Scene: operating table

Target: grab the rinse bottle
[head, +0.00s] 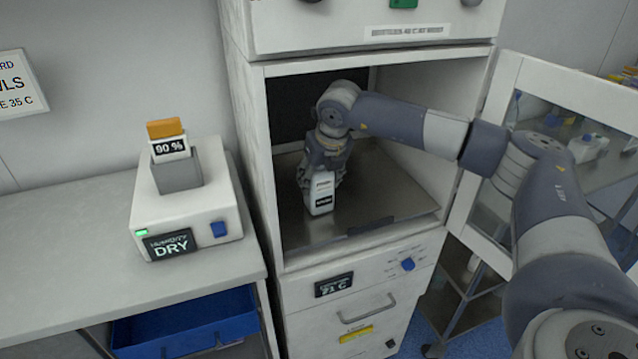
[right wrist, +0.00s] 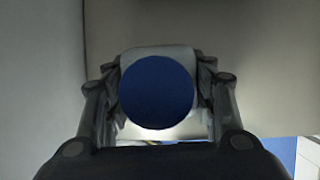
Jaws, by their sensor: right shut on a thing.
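A white bottle with a dark-and-white label, which fits the rinse bottle (head: 321,196), is inside the open cabinet, low over or on its metal floor. I cannot tell whether its base touches the floor, and its label is too small to read. My right gripper (head: 324,174) reaches in from above and is shut on the bottle's upper part. In the right wrist view the gripper's fingers (right wrist: 158,112) stand on both sides of the bottle's white body, and its round blue cap (right wrist: 156,90) faces the camera. My left gripper is not in view.
The cabinet (head: 262,170) has its glass door (head: 508,85) swung open to the right, close to my right arm. A humidity device (head: 195,235) on the left bench holds an orange-topped block marked 90 % (head: 168,147). A blue bin (head: 185,325) sits below the bench.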

